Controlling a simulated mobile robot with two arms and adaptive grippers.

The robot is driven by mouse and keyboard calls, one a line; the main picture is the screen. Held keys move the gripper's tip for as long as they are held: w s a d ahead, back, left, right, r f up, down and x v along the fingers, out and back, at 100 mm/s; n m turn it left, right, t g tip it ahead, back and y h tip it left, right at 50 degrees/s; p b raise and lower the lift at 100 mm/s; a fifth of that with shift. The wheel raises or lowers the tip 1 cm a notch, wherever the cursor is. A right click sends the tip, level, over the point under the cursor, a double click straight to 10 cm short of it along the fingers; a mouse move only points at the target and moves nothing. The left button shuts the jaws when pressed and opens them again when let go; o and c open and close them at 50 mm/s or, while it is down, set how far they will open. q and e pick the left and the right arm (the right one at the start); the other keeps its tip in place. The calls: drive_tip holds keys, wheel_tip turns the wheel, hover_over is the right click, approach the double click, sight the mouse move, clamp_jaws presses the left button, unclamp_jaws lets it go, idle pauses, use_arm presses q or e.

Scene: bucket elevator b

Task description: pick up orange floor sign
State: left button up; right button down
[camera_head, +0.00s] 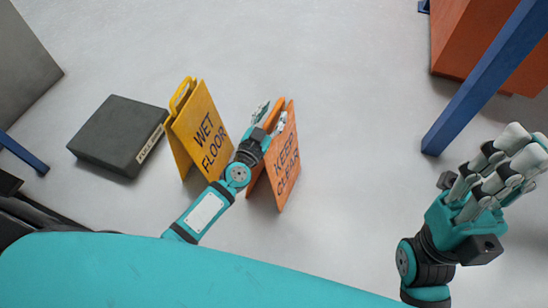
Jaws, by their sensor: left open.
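The orange floor sign (286,172), marked "KEEP CLEAR", stands upright as an A-frame near the middle of the camera_head view. My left gripper (271,118) is open at the sign's top, with one finger left of the top edge and the other in front of the lettered panel. I cannot tell whether the fingers touch it. The gripper and wrist hide part of the sign's left side. My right gripper (502,158) is at the right of the view, far from the sign. Its fingers overlap in the view, so its opening is unclear.
A yellow "WET FLOOR" sign (205,133) stands close left of the orange sign, beside my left forearm. A dark grey box (117,135) lies further left. A blue beam (480,82) and an orange-red block (470,42) are at the upper right. Grey floor between is clear.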

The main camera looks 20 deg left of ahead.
use_arm(q)
clamp_jaws()
idle(0.3)
drive_tip(key=shift+r, duration=0.15)
